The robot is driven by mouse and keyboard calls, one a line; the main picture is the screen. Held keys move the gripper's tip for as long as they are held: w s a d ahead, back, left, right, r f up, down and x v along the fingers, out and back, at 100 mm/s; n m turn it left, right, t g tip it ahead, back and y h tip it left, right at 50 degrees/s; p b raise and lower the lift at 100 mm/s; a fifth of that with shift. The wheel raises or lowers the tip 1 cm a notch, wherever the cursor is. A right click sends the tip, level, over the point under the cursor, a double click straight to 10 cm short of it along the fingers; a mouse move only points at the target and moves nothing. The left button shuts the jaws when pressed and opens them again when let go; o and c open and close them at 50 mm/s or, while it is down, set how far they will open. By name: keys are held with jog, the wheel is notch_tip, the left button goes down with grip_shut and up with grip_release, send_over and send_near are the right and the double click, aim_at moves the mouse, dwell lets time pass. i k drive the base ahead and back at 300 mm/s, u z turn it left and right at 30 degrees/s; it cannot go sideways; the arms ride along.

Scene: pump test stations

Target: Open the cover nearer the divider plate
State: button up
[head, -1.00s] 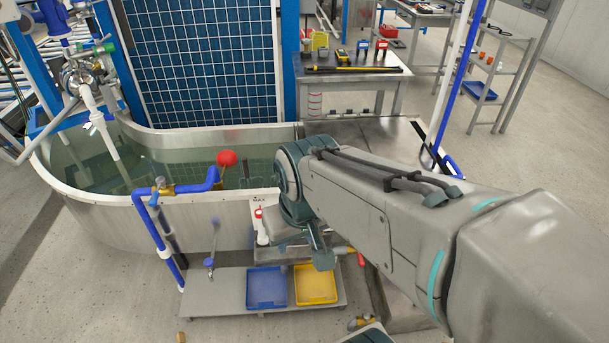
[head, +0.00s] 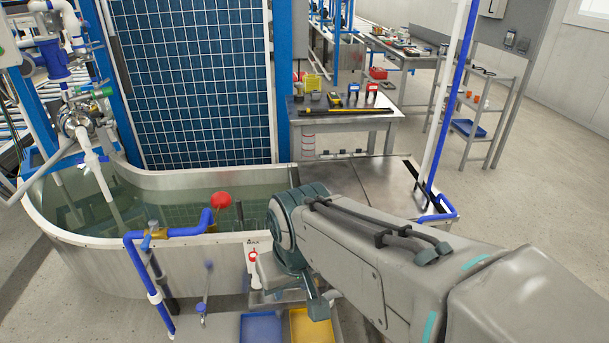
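A water tank (head: 100,262) with a grey metal wall fills the left and middle of the head view. Flat metal covers lie over its right end: a left cover (head: 328,179) next to the open water and a right cover (head: 384,177), with a thin seam between them. Both look shut and flat. The divider plate is not clearly visible; the left cover's edge meets the open water. My arm reaches in from the lower right and hides the covers' front part. I cannot make out my gripper's fingers behind or below the arm links.
A blue tray (head: 261,328) and a yellow tray (head: 311,327) sit below. A white and blue upright pipe (head: 447,105) stands at the covers' right. A tool table (head: 345,117) is behind.

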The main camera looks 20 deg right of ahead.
aim_at(340, 177)
jog(key=k, duration=0.65)
jog(key=u, duration=0.3)
jog(key=i, duration=0.75)
jog(key=z, duration=0.5)
jog(key=i, duration=0.8)
jog(key=z, duration=0.8)
